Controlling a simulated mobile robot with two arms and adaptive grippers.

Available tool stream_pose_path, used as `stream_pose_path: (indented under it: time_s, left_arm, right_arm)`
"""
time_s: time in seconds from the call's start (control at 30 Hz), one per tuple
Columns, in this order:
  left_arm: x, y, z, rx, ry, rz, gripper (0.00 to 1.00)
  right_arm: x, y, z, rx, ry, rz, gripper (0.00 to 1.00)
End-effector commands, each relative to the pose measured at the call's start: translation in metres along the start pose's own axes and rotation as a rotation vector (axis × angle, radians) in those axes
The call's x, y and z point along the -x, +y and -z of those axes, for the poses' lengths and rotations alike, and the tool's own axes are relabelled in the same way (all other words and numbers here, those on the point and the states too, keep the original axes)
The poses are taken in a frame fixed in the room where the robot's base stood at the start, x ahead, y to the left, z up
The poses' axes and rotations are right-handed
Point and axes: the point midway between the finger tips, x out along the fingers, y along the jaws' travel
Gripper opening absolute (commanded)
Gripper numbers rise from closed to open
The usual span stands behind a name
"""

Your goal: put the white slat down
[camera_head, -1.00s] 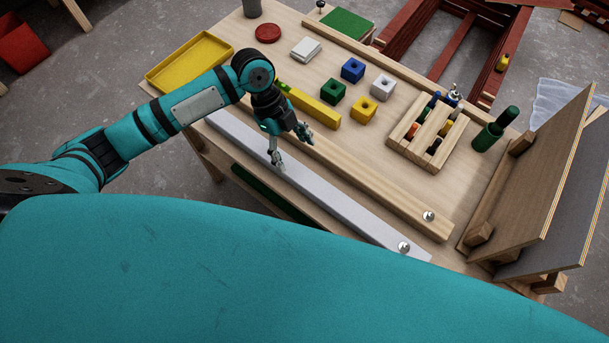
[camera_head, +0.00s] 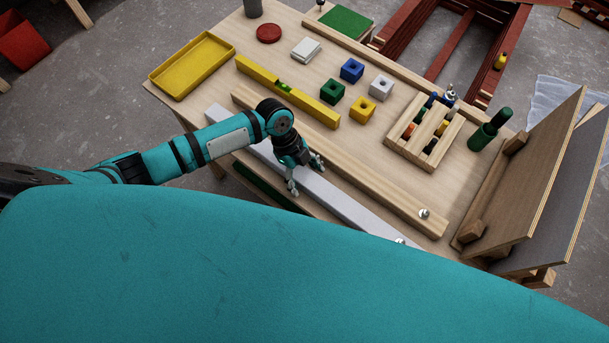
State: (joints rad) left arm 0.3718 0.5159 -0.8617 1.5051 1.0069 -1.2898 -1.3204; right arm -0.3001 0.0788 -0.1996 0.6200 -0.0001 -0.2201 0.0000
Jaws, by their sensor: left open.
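The white slat (camera_head: 345,202) is a long pale bar lying along the near edge of the workbench, beside a natural wood batten (camera_head: 375,180). My teal arm crosses part of it, and the teal shape in front hides its near right end. My left gripper (camera_head: 305,175) is open over the middle of the slat, pointing down. One finger shows at the slat's near side and the other at its far side. Whether the fingers touch it I cannot tell. My right gripper is not in view.
The workbench (camera_head: 270,60) holds a yellow tray (camera_head: 165,80), a yellow spirit level (camera_head: 318,110), several coloured blocks and a wooden rack (camera_head: 395,150) of bottles. Upright boards (camera_head: 530,180) stand at the right end. A dark green strip (camera_head: 255,185) lies below the near edge.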

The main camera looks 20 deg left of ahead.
Motion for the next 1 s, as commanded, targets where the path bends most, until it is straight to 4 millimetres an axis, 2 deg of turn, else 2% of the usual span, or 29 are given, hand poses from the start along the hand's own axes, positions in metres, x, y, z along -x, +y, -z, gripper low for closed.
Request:
stream_pose_path:
  time_s: [0.07, 0.63, 1.0]
  left_arm:
    - [0.0002, -0.0001, -0.0002, 0.000, 0.000, 0.000, 0.74]
    - [0.0008, -0.0004, -0.0002, 0.001, 0.000, 0.001, 0.00]
    - [0.0031, -0.0018, 0.0010, 0.000, 0.002, 0.004, 0.00]
  right_arm:
    - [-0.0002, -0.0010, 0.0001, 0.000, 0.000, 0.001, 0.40]
    - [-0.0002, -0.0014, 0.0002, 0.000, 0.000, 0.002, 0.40]
    - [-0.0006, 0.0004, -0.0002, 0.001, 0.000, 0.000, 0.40]
